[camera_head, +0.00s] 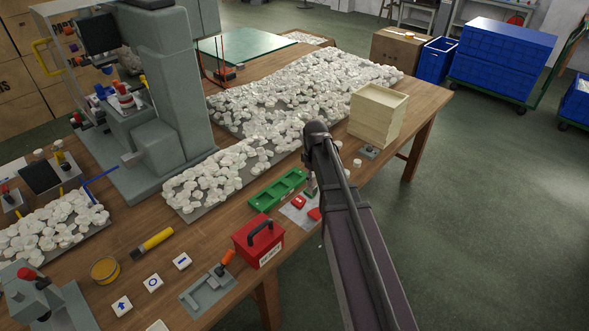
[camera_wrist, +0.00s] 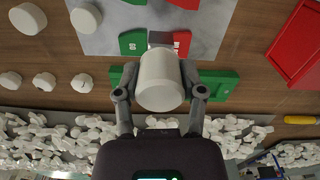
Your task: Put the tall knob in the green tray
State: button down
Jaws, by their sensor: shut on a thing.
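A tall white knob (camera_wrist: 160,82) is held upright-looking between the two fingers of my gripper (camera_wrist: 160,92) in the wrist view. The green tray (camera_wrist: 217,83) lies behind the knob there, showing on both sides of it, and the knob hides its middle. In the head view the green tray (camera_head: 264,201) lies on the wooden table, left of my arm's end. My arm hides most of the gripper there. I cannot tell the gap between knob and tray.
A grey sheet (camera_wrist: 105,40) with red and green pieces lies beside the tray. A red box (camera_head: 257,240) stands near the front edge. Heaps of white knobs (camera_head: 300,92) cover the table's back. A stack of pale trays (camera_head: 376,116) stands to the right. Loose white knobs (camera_wrist: 82,83) lie nearby.

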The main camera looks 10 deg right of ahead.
jog(key=w+a+f+b, duration=0.1)
jog(key=w+a, duration=0.2)
jog(key=w, duration=0.8)
jog(key=shift+w+a, duration=0.15)
jog(key=shift+a, duration=0.25)
jog(key=shift+w, duration=0.1)
jog(key=shift+w+a+f+b, duration=0.1)
jog(key=shift+w+f+b, duration=0.15)
jog(key=shift+f+b, duration=0.3)
jog(key=shift+w+a+f+b, duration=0.1)
jog(key=shift+w+f+b, duration=0.15)
jog(key=shift+f+b, duration=1)
jog(key=shift+f, duration=0.1)
jog(key=shift+f, duration=0.1)
jog(key=shift+c, duration=0.9)
grip_release()
